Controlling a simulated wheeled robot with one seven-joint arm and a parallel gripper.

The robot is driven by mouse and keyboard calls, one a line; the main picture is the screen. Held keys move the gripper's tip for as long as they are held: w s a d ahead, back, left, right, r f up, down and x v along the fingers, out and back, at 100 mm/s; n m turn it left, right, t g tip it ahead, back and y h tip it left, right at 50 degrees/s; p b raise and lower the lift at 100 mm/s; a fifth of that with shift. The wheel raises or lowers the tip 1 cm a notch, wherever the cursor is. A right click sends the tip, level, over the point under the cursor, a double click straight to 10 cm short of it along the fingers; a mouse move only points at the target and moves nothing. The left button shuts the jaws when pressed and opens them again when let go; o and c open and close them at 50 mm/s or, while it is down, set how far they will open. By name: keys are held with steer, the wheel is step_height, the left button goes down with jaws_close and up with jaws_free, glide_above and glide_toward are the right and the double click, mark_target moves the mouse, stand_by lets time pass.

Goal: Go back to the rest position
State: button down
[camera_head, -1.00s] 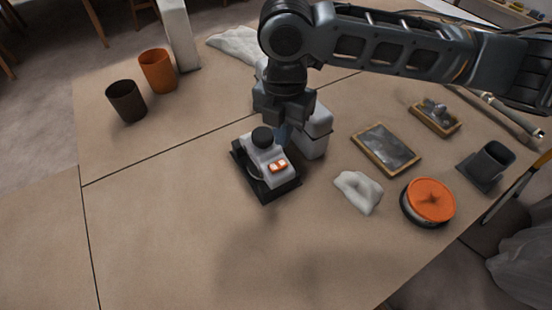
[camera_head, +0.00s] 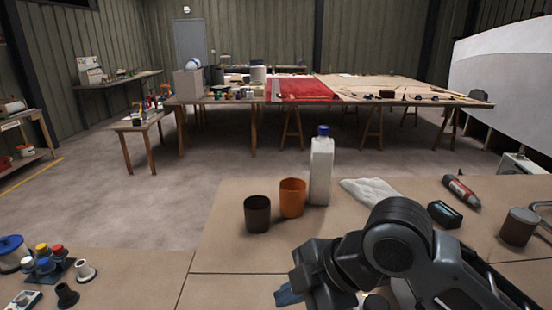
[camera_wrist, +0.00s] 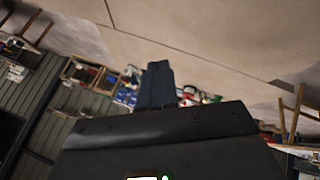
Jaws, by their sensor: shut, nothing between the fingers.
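My gripper (camera_head: 288,296) shows at the bottom of the head view, in front of my folded dark arm and over the near table (camera_head: 230,250). Only its bluish finger end shows clearly there. In the wrist view the fingers (camera_wrist: 157,85) stand together above the dark gripper body, shut and with nothing between them. A grey and black device with a round knob is partly hidden at the bottom edge of the head view, beneath my arm.
A brown cup (camera_head: 257,214), an orange cup (camera_head: 292,198) and a white bottle with a blue cap (camera_head: 321,168) stand left of my arm. A white cloth (camera_head: 370,191), a red and grey tube (camera_head: 461,191) and a dark box (camera_head: 444,214) lie behind it. Floor is open beyond.

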steer(key=s+a+r+m+t+y, duration=0.1)
steer(key=a+r+m+t+y, duration=0.5)
steer(key=a+r+m+t, duration=0.3)
steer(key=s+d+f+m+t+h, duration=0.4)
steer(key=s+d+f+m+h, duration=0.7)
steer(key=s+d+m, duration=0.4)
steer(key=s+d+n+h, duration=0.1)
steer(key=s+d, duration=0.5)
steer(key=s, duration=0.3)
steer(key=s+d+n+g, duration=0.1)
steer(key=s+d, duration=0.6)
steer(key=s, duration=0.3)
steer(key=shift+h, duration=0.4)
steer(key=shift+d+f, duration=0.1)
